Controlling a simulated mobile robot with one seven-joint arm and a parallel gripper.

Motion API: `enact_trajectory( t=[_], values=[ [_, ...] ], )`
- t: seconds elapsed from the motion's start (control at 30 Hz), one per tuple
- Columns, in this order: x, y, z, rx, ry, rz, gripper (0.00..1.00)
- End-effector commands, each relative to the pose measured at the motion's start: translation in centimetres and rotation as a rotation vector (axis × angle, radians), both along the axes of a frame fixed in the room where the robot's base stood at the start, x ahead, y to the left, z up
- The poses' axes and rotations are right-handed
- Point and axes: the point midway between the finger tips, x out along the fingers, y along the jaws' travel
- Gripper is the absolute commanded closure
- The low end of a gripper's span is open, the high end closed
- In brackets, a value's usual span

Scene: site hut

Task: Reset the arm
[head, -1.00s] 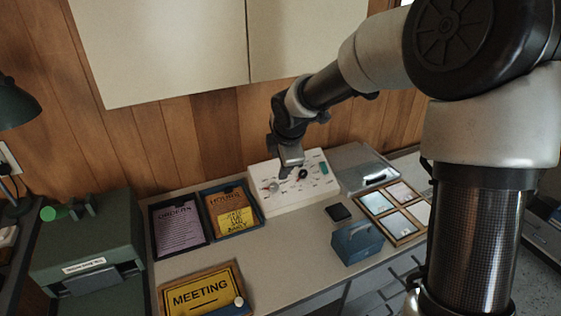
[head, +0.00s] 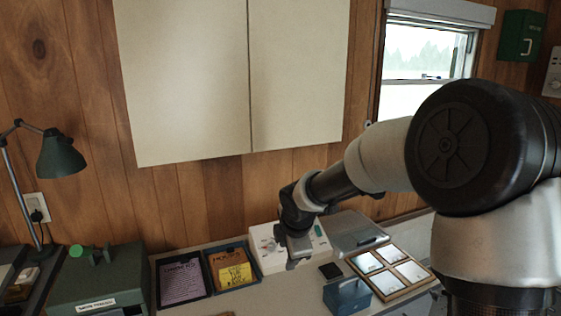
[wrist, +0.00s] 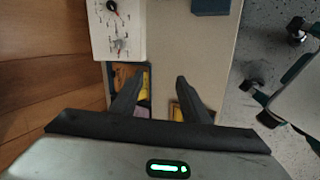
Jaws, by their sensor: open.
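My gripper (head: 299,258) hangs at the end of my arm in front of the white control panel (head: 268,262) on the counter. In the wrist view my gripper (wrist: 158,98) has its two fingers apart with nothing held between them. The counter top and parts of the trays show beyond the fingers. The white panel with its knobs also shows at the upper left of the wrist view (wrist: 118,40). In the head view my arm reaches in from the right and hides part of the panel.
Two dark trays with an orders sheet (head: 182,281) and an hours sheet (head: 232,266) lie left of the panel. A blue box (head: 347,296) and a framed set of cards (head: 390,270) lie right. A green box (head: 95,283) and lamp (head: 60,157) stand left. A wall cabinet (head: 190,80) hangs above.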

Motion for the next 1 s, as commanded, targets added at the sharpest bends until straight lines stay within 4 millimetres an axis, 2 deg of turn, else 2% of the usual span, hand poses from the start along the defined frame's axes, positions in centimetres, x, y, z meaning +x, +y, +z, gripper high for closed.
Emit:
enact_trajectory(
  t=[0.03,0.27,0.37,0.47,0.5,0.63,0.7,0.8,0.9,1.0],
  values=[
    [-1.0,-0.9,2.6,0.004,-0.002,-0.067,0.58],
    [-6.0,-4.4,8.9,0.068,0.014,-0.388,0.58],
    [-9.0,-6.1,12.1,0.124,0.015,-0.564,0.58],
    [-12.8,-7.9,15.9,0.215,0.012,-0.78,0.58],
    [-14.7,-8.6,17.5,0.266,0.013,-0.881,0.58],
    [-21.1,-10.7,21.9,0.443,0.015,-1.187,0.58],
    [-24.1,-11.4,23.5,0.531,0.019,-1.314,0.58],
    [-27.5,-11.9,24.8,0.646,0.038,-1.459,0.58],
    [-29.8,-12.1,25.3,0.729,0.06,-1.552,0.58],
    [-31.0,-12.1,25.4,0.774,0.077,-1.603,0.58]
  ],
)
